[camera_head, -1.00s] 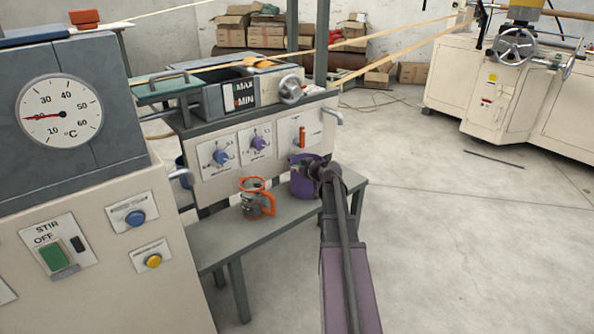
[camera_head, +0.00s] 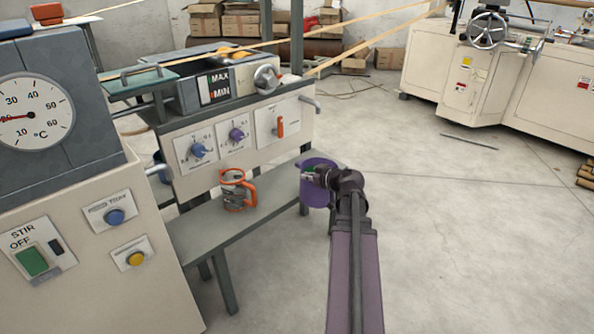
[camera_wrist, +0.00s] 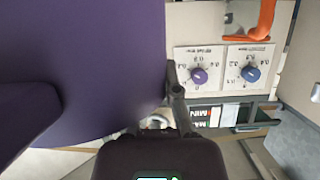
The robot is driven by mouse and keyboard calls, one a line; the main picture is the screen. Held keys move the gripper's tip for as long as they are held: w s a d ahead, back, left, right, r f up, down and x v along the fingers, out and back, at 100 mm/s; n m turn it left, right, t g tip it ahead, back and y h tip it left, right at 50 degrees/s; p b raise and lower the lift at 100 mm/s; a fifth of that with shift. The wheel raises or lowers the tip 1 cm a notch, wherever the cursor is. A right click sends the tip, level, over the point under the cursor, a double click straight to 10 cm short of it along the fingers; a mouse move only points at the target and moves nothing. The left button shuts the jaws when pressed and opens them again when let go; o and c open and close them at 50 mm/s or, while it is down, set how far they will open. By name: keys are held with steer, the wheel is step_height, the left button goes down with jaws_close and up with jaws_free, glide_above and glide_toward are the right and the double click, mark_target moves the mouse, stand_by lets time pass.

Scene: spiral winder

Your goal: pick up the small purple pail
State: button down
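The small purple pail (camera_head: 318,188) is upright at the right end of the grey bench, in front of it, in the head view. My gripper (camera_head: 316,173) is at the pail's upper part and appears closed on its wall. In the wrist view the pail (camera_wrist: 110,60) fills the left side, very close. One dark finger of my gripper (camera_wrist: 176,88) lies along the pail's edge; the other finger is hidden. The pail seems to be held clear of the bench, though its underside against the bench is hard to judge.
An orange-and-grey mug (camera_head: 236,192) stands on the grey bench (camera_head: 225,228), left of the pail. A machine with a panel of knobs (camera_head: 238,135) stands behind the bench. The floor to the right is open.

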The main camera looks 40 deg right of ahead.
steer(key=shift+s, duration=0.85)
steer(key=shift+d, duration=0.1)
steer(key=d+r+p, duration=0.3)
steer(key=d, duration=0.5)
steer(key=d+r+p, duration=0.2)
steer(key=d, duration=0.6)
steer(key=shift+s+r+p, duration=0.4)
